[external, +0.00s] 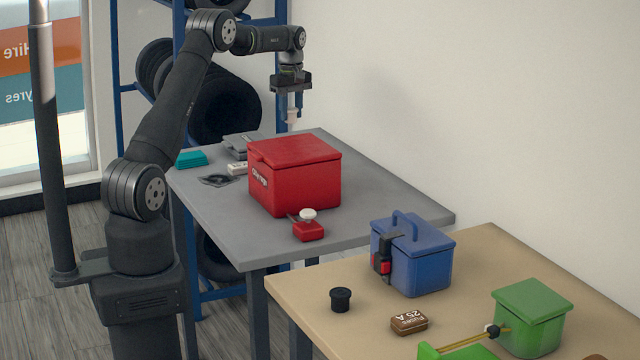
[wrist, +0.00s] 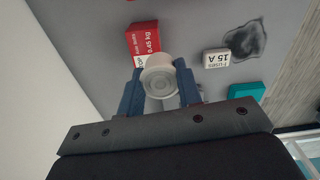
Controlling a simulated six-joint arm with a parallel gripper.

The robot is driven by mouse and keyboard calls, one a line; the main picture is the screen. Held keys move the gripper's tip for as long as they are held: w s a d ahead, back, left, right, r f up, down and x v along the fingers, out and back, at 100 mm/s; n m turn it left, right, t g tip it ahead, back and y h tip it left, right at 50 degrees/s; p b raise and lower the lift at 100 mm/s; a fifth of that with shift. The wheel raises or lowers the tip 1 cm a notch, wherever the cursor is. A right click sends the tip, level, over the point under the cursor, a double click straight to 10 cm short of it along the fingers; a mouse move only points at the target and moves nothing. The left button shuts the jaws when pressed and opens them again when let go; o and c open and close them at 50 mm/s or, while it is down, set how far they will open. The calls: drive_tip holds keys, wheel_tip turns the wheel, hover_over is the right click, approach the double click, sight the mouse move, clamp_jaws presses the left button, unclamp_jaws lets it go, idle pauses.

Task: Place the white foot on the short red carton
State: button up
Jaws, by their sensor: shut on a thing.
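My gripper (external: 291,95) is shut on the white foot (external: 292,116), held above the far end of the grey table. In the wrist view the foot (wrist: 160,77) is a round white piece between the two blue fingers. The short red carton (wrist: 143,38), with a white label reading 0.45 kg, lies on the table. The foot overlaps one end of it in the wrist view and appears above it; the gap is hard to judge. In the external view I do not see this carton; the large red box (external: 295,177) blocks that area.
A white fuse box (wrist: 216,58), a black patch (wrist: 244,40) and a teal box (wrist: 246,91) lie near the carton. A small red object (external: 308,232) with a white round piece is at the table's front. A tan table (external: 300,290) holds blue and green boxes.

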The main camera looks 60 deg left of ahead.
drive_tip(key=w+f, duration=0.1)
drive_tip(key=f, duration=0.2)
drive_tip(key=w+f, duration=0.1)
drive_tip(key=f, duration=0.2)
drive_tip(key=w+f, duration=0.1)
drive_tip(key=f, duration=0.2)
drive_tip(key=shift+w+d+f, duration=0.1)
drive_tip(key=shift+d, duration=0.1)
drive_tip(key=shift+f, duration=0.1)
drive_tip(key=o, duration=1)
drive_tip(key=shift+c, duration=0.2)
wheel_tip(320, 180, up, 12)
